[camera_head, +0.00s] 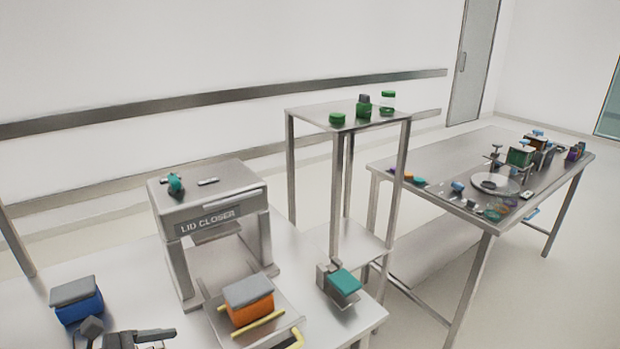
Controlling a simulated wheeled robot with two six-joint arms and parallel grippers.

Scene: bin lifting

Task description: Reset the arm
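My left gripper (150,338) shows at the bottom left edge of the head view, dark grey and partly cut off by the frame. It is just in front and to the right of a blue bin with a grey lid (77,305), apparently apart from it. Whether its fingers are open or shut is not clear. An orange bin with a grey lid (249,308) sits on a tray with yellow bars (270,330) in front of the lid closer (210,213). My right gripper is not in view.
A grey and teal device (342,283) stands on the near table's right side. A tall metal stand (308,113) behind holds green containers. A second table (428,157) at the right carries a round glass-like dish (496,184) and several small items. Open floor lies around it.

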